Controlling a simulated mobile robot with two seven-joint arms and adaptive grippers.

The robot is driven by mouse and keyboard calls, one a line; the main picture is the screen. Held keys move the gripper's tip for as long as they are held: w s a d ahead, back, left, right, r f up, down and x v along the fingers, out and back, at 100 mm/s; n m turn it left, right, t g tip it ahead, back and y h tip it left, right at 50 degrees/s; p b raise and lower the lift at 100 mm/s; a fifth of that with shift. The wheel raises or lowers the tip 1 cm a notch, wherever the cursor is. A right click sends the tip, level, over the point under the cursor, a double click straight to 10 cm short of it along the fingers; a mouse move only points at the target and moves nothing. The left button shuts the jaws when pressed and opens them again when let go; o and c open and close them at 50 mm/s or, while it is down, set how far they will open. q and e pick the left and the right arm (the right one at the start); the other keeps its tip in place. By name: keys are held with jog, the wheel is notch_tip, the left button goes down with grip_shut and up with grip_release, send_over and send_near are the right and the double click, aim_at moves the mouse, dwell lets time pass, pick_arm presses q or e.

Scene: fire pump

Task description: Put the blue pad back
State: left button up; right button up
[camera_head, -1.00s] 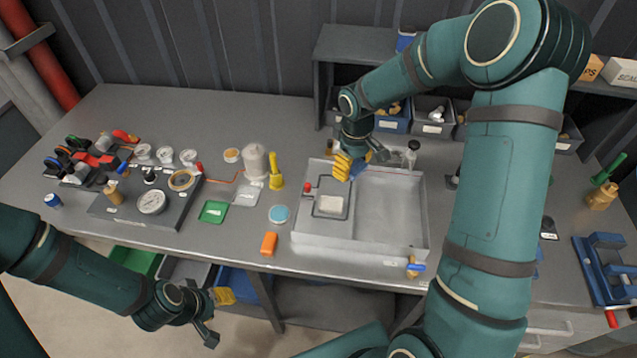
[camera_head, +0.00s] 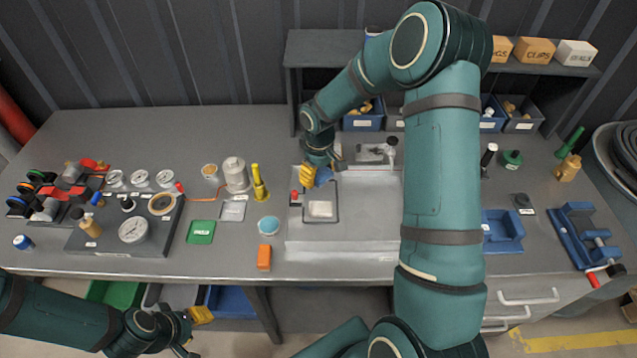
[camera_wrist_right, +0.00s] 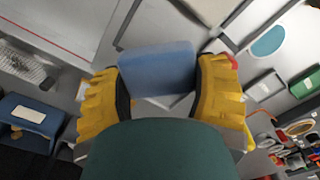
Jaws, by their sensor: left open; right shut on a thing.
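My right gripper (camera_head: 313,178) is shut on the blue pad (camera_head: 324,175), above the left part of the grey metal tray (camera_head: 350,242). In the right wrist view the blue pad (camera_wrist_right: 156,68) is a smooth block between the two yellow fingers of the right gripper (camera_wrist_right: 162,92). The pad looks raised above the tray floor, but the exact gap cannot be told. My left gripper (camera_head: 192,330) is open and empty, low in front of the bench edge.
A white block (camera_head: 320,209) lies in a dark outline in the tray, near a red knob (camera_head: 295,195). A green labelled pad (camera_head: 200,232), a light blue disc (camera_head: 268,225) and an orange block (camera_head: 264,257) lie left of the tray. Bins stand behind. The tray's middle is bare.

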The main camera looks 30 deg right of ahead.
aim_at(319, 183)
jog(key=shift+f, duration=1.95)
jog(key=shift+f+b, duration=0.35)
jog(key=o, duration=1)
jog(key=shift+a+r, duration=0.1)
jog(key=shift+r, duration=0.05)
jog(key=shift+r+p, duration=0.2)
jog(key=shift+p, duration=0.15)
notch_tip(319, 183, up, 12)
jog(key=shift+r, duration=0.1)
